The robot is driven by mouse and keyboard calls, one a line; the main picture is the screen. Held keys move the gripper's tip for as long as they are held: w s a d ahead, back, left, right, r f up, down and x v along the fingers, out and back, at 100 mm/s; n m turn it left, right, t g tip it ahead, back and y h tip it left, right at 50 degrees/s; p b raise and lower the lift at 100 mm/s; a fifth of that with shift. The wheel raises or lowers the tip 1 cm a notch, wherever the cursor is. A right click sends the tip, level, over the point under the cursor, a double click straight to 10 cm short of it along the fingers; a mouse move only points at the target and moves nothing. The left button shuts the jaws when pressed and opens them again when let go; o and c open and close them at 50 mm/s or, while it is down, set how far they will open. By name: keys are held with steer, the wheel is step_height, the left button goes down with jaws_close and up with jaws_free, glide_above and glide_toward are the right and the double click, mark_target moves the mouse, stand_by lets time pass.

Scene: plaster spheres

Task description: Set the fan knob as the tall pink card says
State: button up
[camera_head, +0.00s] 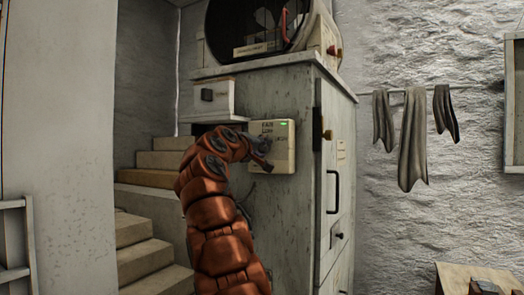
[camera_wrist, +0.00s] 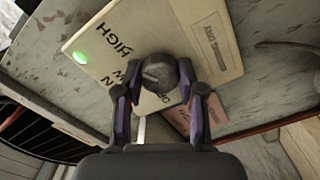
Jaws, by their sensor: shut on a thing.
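The fan panel (camera_head: 284,158) is a cream plate with a lit green lamp on the front of the grey cabinet. Its print shows FAN and LOW in the head view; HIGH reads clearly in the wrist view of the panel (camera_wrist: 215,65). The dark round fan knob (camera_wrist: 157,73) is between the fingers of my gripper (camera_wrist: 160,90), which is shut on it. I cannot tell which word its mark faces. In the head view my gripper (camera_head: 262,153) covers the knob. A pinkish card (camera_wrist: 208,112) shows partly behind the right finger; I cannot read it.
The grey cabinet (camera_head: 240,100) carries a large dark round fan (camera_head: 245,22) on top. Stone steps (camera_head: 140,235) rise at the left. Grey cloths (camera_head: 413,140) hang on the right wall. A wooden box (camera_head: 480,275) stands at the lower right.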

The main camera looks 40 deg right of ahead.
steer(key=shift+f, duration=0.1)
stand_by(0.4)
steer(key=o, duration=1.1)
steer(key=shift+a, duration=0.1)
steer(key=shift+o, duration=0.2)
steer(key=shift+s+a+r, duration=0.2)
steer(key=shift+s+a, duration=0.1)
steer(key=shift+a, duration=0.45)
steer(key=v, duration=1)
steer(key=shift+a, duration=0.2)
steer(key=shift+f, duration=0.15)
